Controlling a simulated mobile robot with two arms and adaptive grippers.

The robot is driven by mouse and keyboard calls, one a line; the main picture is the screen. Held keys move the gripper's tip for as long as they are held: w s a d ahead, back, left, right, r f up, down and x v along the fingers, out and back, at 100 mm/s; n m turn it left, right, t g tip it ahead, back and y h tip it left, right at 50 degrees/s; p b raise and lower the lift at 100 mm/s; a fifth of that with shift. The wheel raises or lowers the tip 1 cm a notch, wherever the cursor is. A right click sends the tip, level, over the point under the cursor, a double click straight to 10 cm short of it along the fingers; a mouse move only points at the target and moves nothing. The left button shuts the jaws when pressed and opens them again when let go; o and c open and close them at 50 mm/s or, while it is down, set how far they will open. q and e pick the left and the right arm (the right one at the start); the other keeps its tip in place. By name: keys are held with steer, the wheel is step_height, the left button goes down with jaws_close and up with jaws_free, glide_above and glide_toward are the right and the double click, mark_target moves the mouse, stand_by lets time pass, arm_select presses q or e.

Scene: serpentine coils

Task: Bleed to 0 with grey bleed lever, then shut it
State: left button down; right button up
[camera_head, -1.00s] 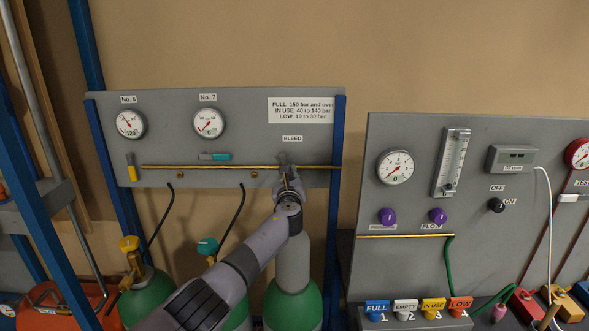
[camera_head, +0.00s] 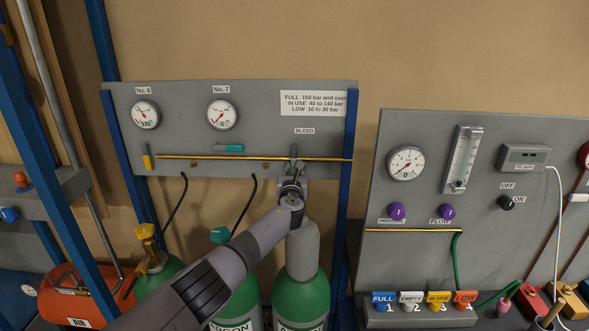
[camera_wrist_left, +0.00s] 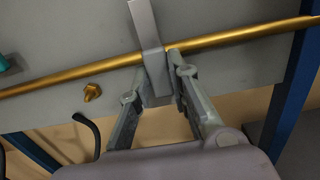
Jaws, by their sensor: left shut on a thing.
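The grey bleed lever (camera_head: 294,151) is below the BLEED label and crosses the brass pipe (camera_head: 230,157) roughly upright. It also shows in the left wrist view (camera_wrist_left: 147,35). My left gripper (camera_head: 292,178) is shut on its lower end, just below the pipe. The No. 7 gauge (camera_head: 222,114) shows a 0 readout; the No. 6 gauge (camera_head: 145,114) shows about 120. My right gripper is not in view.
A yellow lever (camera_head: 147,161) and a teal lever (camera_head: 228,148) are on the same panel. Green cylinders (camera_head: 302,294) stand below, close to my left arm. A blue post (camera_head: 350,140) is right of the lever. A second panel (camera_head: 400,135) stands further right.

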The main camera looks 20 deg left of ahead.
arm_select(q)
steer(key=shift+f, duration=0.2)
steer(key=c, duration=1.5)
jaws_free()
steer(key=shift+a+r, duration=0.1)
steer(key=shift+s, duration=0.15)
steer(key=shift+s+d, duration=0.3)
steer(key=shift+s, duration=0.2)
steer(key=v, duration=1)
steer(key=shift+s, duration=0.4)
